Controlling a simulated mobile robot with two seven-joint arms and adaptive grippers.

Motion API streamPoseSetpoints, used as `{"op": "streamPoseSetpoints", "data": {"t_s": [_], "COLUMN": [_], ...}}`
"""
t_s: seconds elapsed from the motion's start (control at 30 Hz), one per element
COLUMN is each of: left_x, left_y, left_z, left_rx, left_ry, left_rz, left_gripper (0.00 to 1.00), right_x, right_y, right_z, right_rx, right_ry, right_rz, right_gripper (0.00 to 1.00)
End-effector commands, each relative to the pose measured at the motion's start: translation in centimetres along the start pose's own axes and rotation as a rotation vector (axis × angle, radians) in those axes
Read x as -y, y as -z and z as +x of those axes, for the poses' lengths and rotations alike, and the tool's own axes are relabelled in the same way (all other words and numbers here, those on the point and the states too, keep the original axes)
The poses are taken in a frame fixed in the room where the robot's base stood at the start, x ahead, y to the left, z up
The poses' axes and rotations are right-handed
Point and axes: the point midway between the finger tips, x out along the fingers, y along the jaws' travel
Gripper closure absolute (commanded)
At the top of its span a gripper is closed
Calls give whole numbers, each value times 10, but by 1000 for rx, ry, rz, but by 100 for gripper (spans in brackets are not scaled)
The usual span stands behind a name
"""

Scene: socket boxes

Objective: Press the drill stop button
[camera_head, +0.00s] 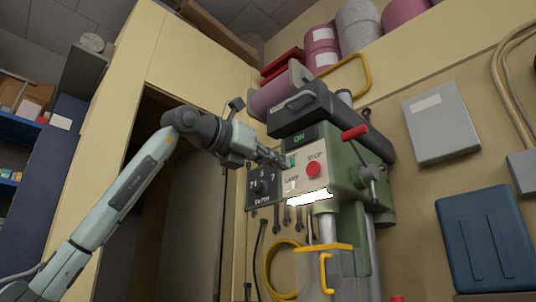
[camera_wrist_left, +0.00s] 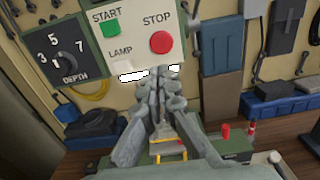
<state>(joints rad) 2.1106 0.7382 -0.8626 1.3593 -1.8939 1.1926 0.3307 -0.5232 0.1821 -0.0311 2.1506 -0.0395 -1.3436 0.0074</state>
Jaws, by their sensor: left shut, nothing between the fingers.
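The drill's control panel (camera_head: 300,180) is on the front of a green drill press. The round red STOP button (camera_head: 313,170) sits right of the green START button (camera_head: 293,160); an ON sign (camera_head: 299,138) glows green above. In the wrist view the STOP button (camera_wrist_left: 161,42) and START button (camera_wrist_left: 110,27) are fully visible. My left gripper (camera_head: 281,160) is shut and empty, its tips close to the START button in the head view. In the wrist view the left gripper's tips (camera_wrist_left: 168,75) appear just below the STOP button. Contact cannot be told. My right gripper is out of view.
A depth dial (camera_head: 262,187) is left of the panel. A white lamp strip (camera_head: 310,197) glows below. A yellow-framed guard (camera_head: 323,265) hangs lower. Grey (camera_head: 441,124) and blue (camera_head: 487,238) boxes are on the wall.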

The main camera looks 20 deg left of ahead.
Motion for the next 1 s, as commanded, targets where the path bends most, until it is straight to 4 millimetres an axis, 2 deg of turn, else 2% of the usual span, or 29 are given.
{"op": "streamPoseSetpoints", "data": {"t_s": [0.03,0.2,0.4,0.6,1.0], "left_x": [0,0,0,0,0], "left_y": [-2,-2,-1,0,0], "left_z": [13,47,73,81,82], "left_rx": [-4,-3,-2,0,-1], "left_ry": [1,0,0,0,0], "left_rz": [-1,0,-1,-1,0], "left_gripper": [100,100,100,100,100], "right_x": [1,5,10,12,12], "right_y": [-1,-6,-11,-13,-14], "right_z": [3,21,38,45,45], "right_rx": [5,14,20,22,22], "right_ry": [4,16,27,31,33], "right_rz": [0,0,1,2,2], "right_gripper": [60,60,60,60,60]}}
